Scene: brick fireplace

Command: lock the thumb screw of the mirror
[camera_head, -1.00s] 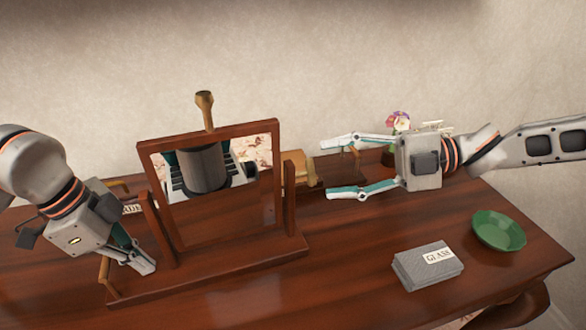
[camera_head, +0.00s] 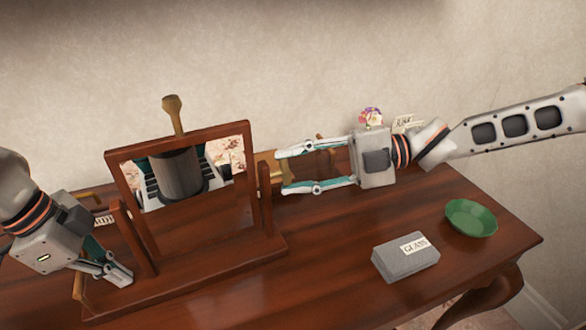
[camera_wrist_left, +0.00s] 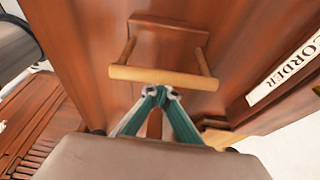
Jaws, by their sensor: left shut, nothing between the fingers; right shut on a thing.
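The mirror (camera_head: 180,215) has a dark wood frame on a stand and stands tilted on the table, with a brass knob (camera_head: 173,113) showing above its top edge. The brass thumb screw (camera_head: 270,168) is at the right post, partly hidden by the post and fingers. My right gripper (camera_head: 282,171) has its two fingers on either side of it and is shut on it. My left gripper (camera_head: 127,279) is shut and empty, low at the left end of the stand. In the left wrist view its closed tips (camera_wrist_left: 161,93) are right at a brass bar handle (camera_wrist_left: 163,78).
A grey stack labelled GLASS (camera_head: 405,258) and a green bowl (camera_head: 471,217) stand at the right of the table (camera_head: 330,270). Flowers (camera_head: 371,116) show behind my right gripper. A partly visible label (camera_wrist_left: 287,70) is beside the handle. The table's front middle is clear.

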